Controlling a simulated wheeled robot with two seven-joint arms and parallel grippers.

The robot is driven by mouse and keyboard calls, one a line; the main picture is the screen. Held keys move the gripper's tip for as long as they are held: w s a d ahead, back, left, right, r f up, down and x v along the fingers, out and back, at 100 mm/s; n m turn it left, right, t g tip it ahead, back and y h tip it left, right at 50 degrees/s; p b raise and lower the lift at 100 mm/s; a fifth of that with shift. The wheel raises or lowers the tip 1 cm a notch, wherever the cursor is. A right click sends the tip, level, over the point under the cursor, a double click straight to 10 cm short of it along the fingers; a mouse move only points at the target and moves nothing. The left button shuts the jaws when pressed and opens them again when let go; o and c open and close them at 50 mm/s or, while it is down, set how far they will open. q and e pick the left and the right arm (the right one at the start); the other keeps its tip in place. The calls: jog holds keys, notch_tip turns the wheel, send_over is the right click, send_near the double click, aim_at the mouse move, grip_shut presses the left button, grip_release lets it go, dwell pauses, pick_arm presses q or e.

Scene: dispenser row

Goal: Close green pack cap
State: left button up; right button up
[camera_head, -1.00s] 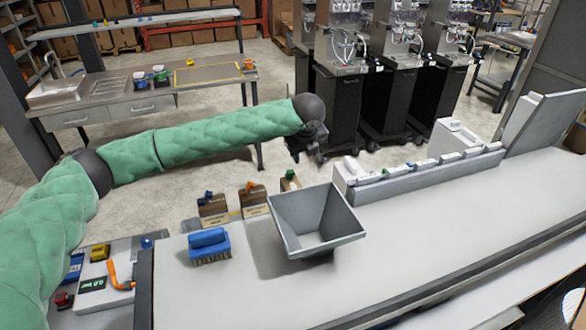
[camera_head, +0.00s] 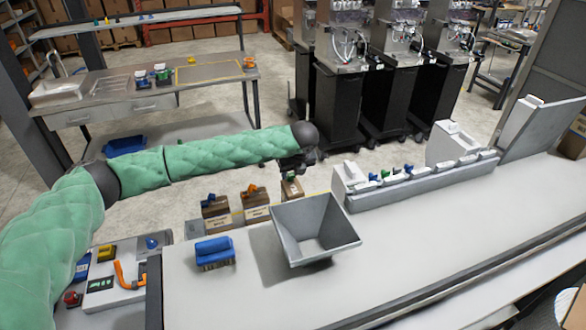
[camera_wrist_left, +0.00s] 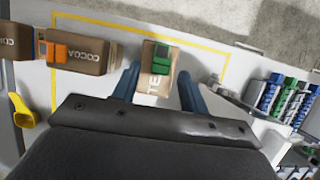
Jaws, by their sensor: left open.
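The brown pack with the green cap (camera_head: 292,189) stands at the back edge of the counter, behind the grey hopper. In the left wrist view, this pack (camera_wrist_left: 151,84) carries light lettering that is partly hidden, and its green cap (camera_wrist_left: 162,61) sits on top. My left gripper (camera_head: 291,170) is just above the pack. Its two blue fingers (camera_wrist_left: 158,88) are apart, one on each side of the pack in the picture; I cannot tell if they touch it. I cannot tell whether the cap is fully closed. My right gripper is not in view.
A cocoa pack with an orange cap (camera_wrist_left: 85,50) stands left of the green-capped pack, and a blue-capped pack (camera_head: 215,209) farther left. The grey hopper (camera_head: 312,225) and a blue brush (camera_head: 215,250) are in front. A dispenser row (camera_head: 425,180) is right.

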pick_arm(q)
jog(key=shift+f, duration=0.2)
jog(key=shift+c, duration=0.2)
grip_shut()
jog(key=shift+w, duration=0.1)
